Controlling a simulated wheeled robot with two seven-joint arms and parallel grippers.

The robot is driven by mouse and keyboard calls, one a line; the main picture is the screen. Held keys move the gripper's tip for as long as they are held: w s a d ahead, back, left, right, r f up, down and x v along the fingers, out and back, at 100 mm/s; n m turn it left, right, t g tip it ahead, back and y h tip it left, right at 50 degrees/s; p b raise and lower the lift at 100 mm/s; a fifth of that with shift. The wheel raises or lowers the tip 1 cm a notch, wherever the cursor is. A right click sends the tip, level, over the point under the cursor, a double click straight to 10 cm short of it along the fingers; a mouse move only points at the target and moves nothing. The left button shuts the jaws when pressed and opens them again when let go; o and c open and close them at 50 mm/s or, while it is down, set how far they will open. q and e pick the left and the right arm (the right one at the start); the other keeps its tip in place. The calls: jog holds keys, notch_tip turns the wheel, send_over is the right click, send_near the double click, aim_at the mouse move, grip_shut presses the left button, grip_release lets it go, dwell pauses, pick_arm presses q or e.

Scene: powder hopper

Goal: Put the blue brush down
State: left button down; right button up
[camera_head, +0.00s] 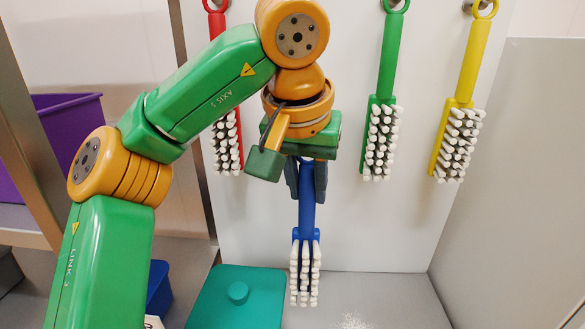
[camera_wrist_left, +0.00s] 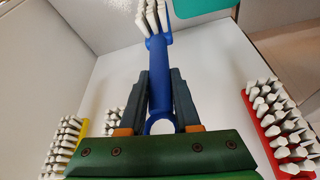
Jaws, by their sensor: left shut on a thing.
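The blue brush (camera_head: 306,213) hangs bristles down below my left gripper (camera_head: 307,180), in the middle of the head view. My left gripper is shut on its blue handle. In the left wrist view the blue brush (camera_wrist_left: 163,62) runs between the two dark fingers of the left gripper (camera_wrist_left: 160,95), with its white bristles at the far end. The top of the handle is hidden behind the gripper in the head view. My right gripper is not in view.
A red brush (camera_head: 227,140), a green brush (camera_head: 381,130) and a yellow brush (camera_head: 460,130) hang on the white back panel (camera_head: 345,225). A teal lid (camera_head: 225,305) with a knob lies at lower left. White powder (camera_head: 352,321) lies on the grey surface. A purple bin (camera_head: 70,125) stands left.

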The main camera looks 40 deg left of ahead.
pick_arm(q)
jog(key=w+a+f+p, duration=0.1)
jog(key=w+a+f, duration=0.2)
jog(key=w+f, duration=0.2)
jog(key=w+a+f+p, duration=0.1)
jog(key=w+a+f, duration=0.3)
jog(key=f, duration=0.3)
jog(key=shift+w+a+f, duration=0.25)
jog(key=shift+w+a, duration=0.05)
jog(key=shift+w, duration=0.2)
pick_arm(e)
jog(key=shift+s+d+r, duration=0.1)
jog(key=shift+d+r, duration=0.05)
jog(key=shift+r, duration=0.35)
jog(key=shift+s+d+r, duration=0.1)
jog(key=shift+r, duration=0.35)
pick_arm(q)
jog(key=shift+f, duration=0.1)
jog(key=c, duration=0.6)
grip_release()
